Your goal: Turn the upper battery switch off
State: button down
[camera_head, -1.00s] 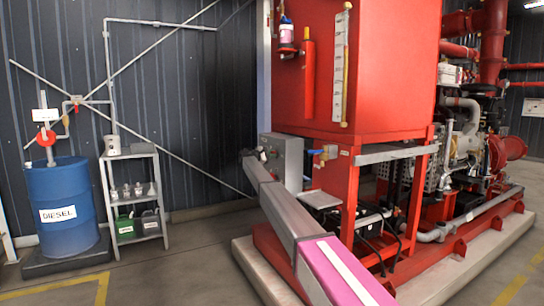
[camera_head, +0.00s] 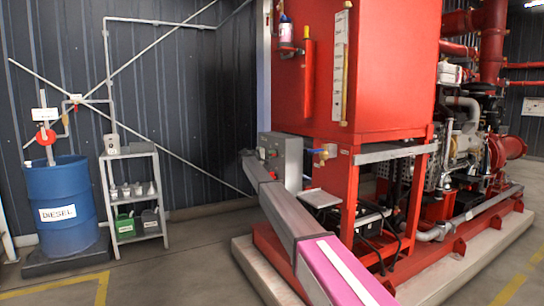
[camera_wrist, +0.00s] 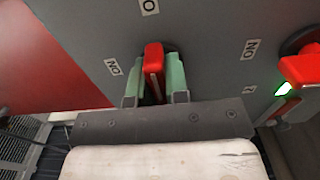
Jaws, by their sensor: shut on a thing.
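In the wrist view a red battery switch handle (camera_wrist: 154,66) stands out from the grey panel, pointing up and down in the picture. My gripper (camera_wrist: 155,76) has its green fingers on either side of this handle and is shut on it. White labels sit around it: an O above and ON marks to the left and right. A second red switch (camera_wrist: 300,68) is at the right edge, apart from my fingers. I cannot tell from the wrist view which switch is the upper one. In the head view the grey switch box (camera_head: 288,153) is partly hidden by my arm.
The box is beside the red tank and frame (camera_head: 340,180), which rest on a pale plinth. A blue diesel drum (camera_head: 60,195) and a metal shelf (camera_head: 140,190) stand at the left. The floor between shelf and plinth is clear.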

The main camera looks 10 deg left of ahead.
dwell(0.5)
jog(key=c, duration=1.1)
grip_release()
jog(key=shift+s+a, duration=0.1)
jog(key=v, duration=1)
jog(key=shift+s+a, duration=0.2)
jog(key=shift+a, duration=0.05)
